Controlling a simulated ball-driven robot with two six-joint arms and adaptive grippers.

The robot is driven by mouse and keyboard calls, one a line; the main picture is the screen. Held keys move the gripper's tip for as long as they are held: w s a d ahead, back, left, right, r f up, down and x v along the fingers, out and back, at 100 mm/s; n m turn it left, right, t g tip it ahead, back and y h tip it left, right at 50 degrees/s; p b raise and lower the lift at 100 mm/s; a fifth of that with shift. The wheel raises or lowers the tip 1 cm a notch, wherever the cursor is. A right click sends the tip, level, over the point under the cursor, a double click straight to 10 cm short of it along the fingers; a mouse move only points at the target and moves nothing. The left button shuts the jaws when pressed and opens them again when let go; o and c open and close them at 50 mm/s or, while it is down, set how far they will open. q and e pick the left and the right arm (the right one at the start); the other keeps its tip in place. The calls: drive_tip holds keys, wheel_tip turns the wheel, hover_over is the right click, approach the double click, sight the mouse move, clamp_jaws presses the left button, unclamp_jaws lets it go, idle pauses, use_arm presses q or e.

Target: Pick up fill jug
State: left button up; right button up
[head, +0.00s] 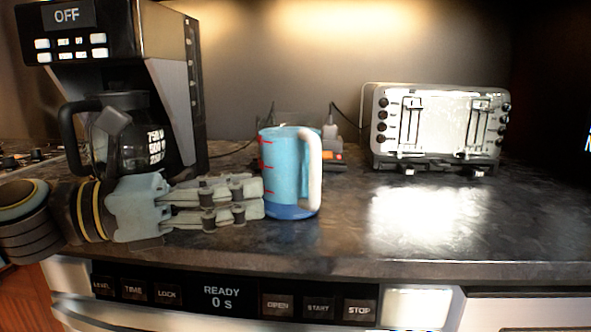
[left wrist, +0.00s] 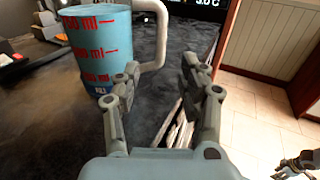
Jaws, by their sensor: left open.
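The fill jug (head: 283,172) is light blue with red measuring marks, a dark blue base and a white handle. It stands upright on the dark counter, and its handle faces front right in the head view. My left gripper (head: 262,198) comes in from the left with its fingertips close to the jug's lower left side. In the left wrist view the open fingers (left wrist: 160,80) have nothing between them. There the jug (left wrist: 95,45) stands to the left of the fingers, and its handle is ahead of them. I cannot tell whether a fingertip touches the jug.
A coffee maker (head: 180,75) with a glass carafe (head: 128,140) stands behind my left arm. A toaster (head: 436,125) is at the back right. The counter (head: 420,215) right of the jug is clear. Its front edge lies above a microwave control panel (head: 225,297).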

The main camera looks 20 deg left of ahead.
sight(315, 202)
use_arm(q)
drive_tip(key=x, duration=0.3)
drive_tip(key=shift+w+d, duration=0.15)
drive_tip(key=shift+w, duration=0.15)
drive_tip(key=shift+f+x, duration=0.15)
drive_tip(key=shift+x, duration=0.95)
drive_tip(key=shift+f+x, duration=0.2)
drive_tip(key=shift+x, duration=0.9)
drive_tip(key=shift+f+x, duration=0.15)
drive_tip(key=shift+x, duration=0.9)
drive_tip(key=shift+s+d, duration=0.15)
clamp_jaws()
drive_tip(key=shift+r, duration=0.15)
